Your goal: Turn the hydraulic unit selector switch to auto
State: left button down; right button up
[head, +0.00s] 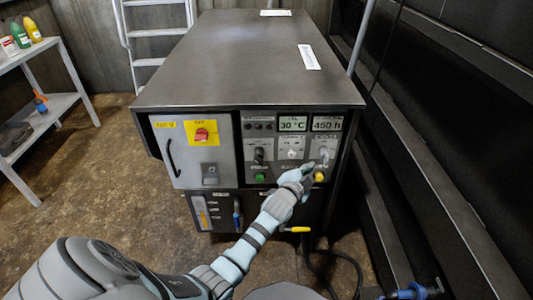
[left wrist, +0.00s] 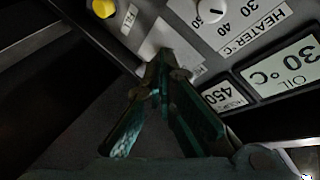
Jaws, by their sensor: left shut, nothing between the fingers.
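The hydraulic unit's control panel (head: 275,150) faces me, with a dark selector switch (head: 259,156) at its left and a light grey selector switch (head: 324,154) at its right, under the hours display. Their position labels are too small to read. My left gripper (head: 310,168) is shut and empty, in front of the right switch's lower left. In the left wrist view its fingertips (left wrist: 165,62) meet over a pale label plate (left wrist: 170,40) and hide the switch there; I cannot tell whether they touch it. My right gripper is not in view.
A white heater knob (head: 291,154) sits between the switches. A green button (head: 260,177) and a yellow button (head: 319,177) lie below. A red switch on a yellow plate (head: 201,132) is on the left door. Dark wall beams (head: 420,150) run close on the right.

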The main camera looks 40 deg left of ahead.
aim_at(259, 156)
pick_arm(q)
jog(key=s+a+n+t+y+p, duration=0.2)
jog(key=s+a+n+t+y, duration=0.25)
jog(key=s, duration=0.75)
jog(key=w+a+y+b, duration=0.1)
jog(key=w+a+b, duration=0.5)
jog(key=w, duration=0.1)
jog(key=shift+a+f+m, duration=0.15)
jog(key=shift+a+m, duration=0.15)
jog(key=shift+m, duration=0.15)
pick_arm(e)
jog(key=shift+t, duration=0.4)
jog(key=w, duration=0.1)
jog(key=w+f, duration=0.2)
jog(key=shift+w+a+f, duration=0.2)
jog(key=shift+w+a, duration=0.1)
pick_arm(q)
jog(key=shift+y, duration=0.25)
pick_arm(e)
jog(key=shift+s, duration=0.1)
